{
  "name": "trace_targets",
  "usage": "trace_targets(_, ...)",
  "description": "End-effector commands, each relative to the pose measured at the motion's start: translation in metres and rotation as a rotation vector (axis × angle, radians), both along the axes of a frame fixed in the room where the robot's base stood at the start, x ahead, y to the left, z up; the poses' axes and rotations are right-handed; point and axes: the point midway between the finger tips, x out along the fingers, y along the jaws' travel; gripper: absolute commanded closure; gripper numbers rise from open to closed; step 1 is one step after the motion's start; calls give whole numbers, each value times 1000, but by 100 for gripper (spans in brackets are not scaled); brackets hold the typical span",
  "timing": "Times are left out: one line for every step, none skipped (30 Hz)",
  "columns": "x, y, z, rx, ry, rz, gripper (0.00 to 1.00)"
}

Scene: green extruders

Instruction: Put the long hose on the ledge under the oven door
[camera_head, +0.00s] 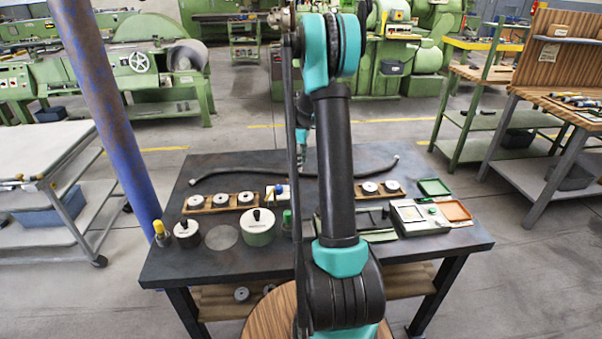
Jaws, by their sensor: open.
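The long hose (240,178) is a thin black tube lying in a wavy curve across the back of the dark table. Its left end is near the table's back left corner. Its right end (393,161) is near the back right edge. My upright arm covers its middle. A teal wrist part of my arm (302,136) shows just left of the dark link, above the hose's middle. My gripper's fingers are hidden behind my arm. I cannot make out an oven door or a ledge under one.
The dark table (165,262) holds wooden strips with metal discs (222,200), a green-white pot (258,228), a grey box (418,217) and small trays (453,209). A blue post (115,125) stands at its left. A white bench (45,150) is left, wooden benches (560,100) right. Green machines line the back.

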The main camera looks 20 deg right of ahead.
Motion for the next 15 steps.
trace_targets(2,1,-7,0,0,1,55)
trace_targets(3,2,-11,0,0,1,55)
trace_targets(4,3,-17,0,0,1,55)
trace_targets(5,3,-22,0,0,1,55)
trace_targets(6,4,-26,0,0,1,55)
trace_targets(5,4,-32,0,0,0,55)
trace_targets(6,4,-35,0,0,0,55)
trace_targets(6,4,-38,0,0,0,55)
trace_targets(5,4,-42,0,0,0,55)
trace_targets(5,4,-43,0,0,0,55)
trace_targets(5,4,-45,0,0,0,55)
trace_targets(5,4,-46,0,0,0,55)
trace_targets(5,4,-46,0,0,0,55)
trace_targets(5,4,-46,0,0,0,55)
trace_targets(5,4,-46,0,0,0,55)
